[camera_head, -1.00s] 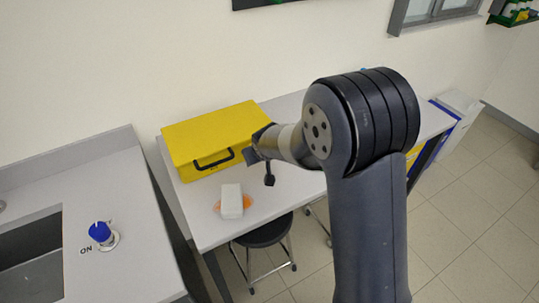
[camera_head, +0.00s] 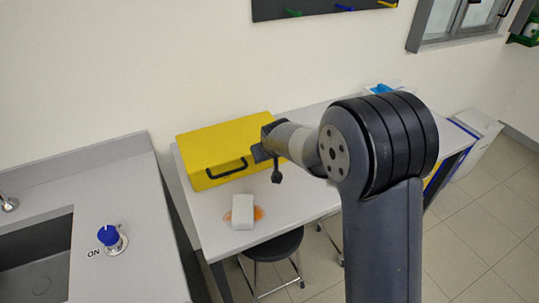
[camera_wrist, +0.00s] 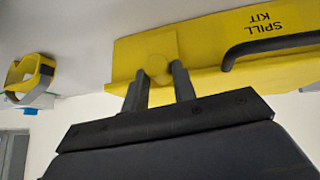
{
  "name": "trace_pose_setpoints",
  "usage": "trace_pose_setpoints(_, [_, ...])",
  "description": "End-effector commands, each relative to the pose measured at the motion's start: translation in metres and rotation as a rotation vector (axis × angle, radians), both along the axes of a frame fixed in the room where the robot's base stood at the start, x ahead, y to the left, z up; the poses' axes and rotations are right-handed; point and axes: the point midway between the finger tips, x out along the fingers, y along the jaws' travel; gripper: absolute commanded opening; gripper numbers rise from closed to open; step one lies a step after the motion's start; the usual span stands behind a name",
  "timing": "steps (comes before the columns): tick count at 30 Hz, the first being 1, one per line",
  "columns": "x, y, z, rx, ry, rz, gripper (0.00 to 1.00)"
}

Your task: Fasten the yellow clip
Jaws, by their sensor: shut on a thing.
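The yellow spill kit case (camera_head: 222,147) stands on the table against the wall, lid down, with a black handle (camera_head: 227,168) on its front. In the wrist view the case (camera_wrist: 210,45) appears with its lettering upside down. In the head view my gripper (camera_head: 264,150) is at the case's right front. Whether the clip is fastened cannot be told.
A white block (camera_head: 242,211) lies on an orange patch on the table (camera_head: 210,236). A stool (camera_head: 272,246) stands below. A counter with a sink and blue knob (camera_head: 108,236) is at left. A yellow-and-grey ring-shaped thing (camera_wrist: 30,74) shows in the wrist view.

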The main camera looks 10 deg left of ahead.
Motion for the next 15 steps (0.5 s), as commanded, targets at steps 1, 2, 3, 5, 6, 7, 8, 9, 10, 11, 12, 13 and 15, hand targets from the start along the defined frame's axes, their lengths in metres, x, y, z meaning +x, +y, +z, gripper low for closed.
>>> trace_pose_setpoints(1, [0.0056,0.0036,0.0099,0.017,-0.025,-0.001,0.0])
trace_pose_setpoints(2, [0.0056,0.0037,0.01,0.017,-0.025,-0.001,0.0])
trace_pose_setpoints(3, [0.0056,0.0037,0.01,0.016,-0.026,0.0,0.0])
trace_pose_setpoints(5, [0.0057,0.0036,0.0101,0.016,-0.026,0.0,0.0])
trace_pose_setpoints(6, [0.0057,0.0036,0.0101,0.016,-0.026,0.0,0.0])
trace_pose_setpoints(7, [0.0056,0.0036,0.0102,0.016,-0.026,0.0,0.28])
trace_pose_setpoints(8, [0.0056,0.0036,0.0102,0.016,-0.026,0.0,0.31])
trace_pose_setpoints(9, [0.0057,0.0037,0.0102,0.016,-0.026,0.0,0.34])
trace_pose_setpoints(10, [0.0056,0.0038,0.0102,0.016,-0.026,0.0,0.37])
trace_pose_setpoints(11, [0.0056,0.0039,0.0102,0.017,-0.025,0.001,0.39])
trace_pose_setpoints(12, [0.0055,0.0041,0.01,0.016,-0.025,0.002,0.42])
trace_pose_setpoints(13, [0.0054,0.0041,0.01,0.016,-0.025,0.002,0.45])
trace_pose_setpoints(15, [0.0052,0.0045,0.0098,0.016,-0.025,0.002,0.47])
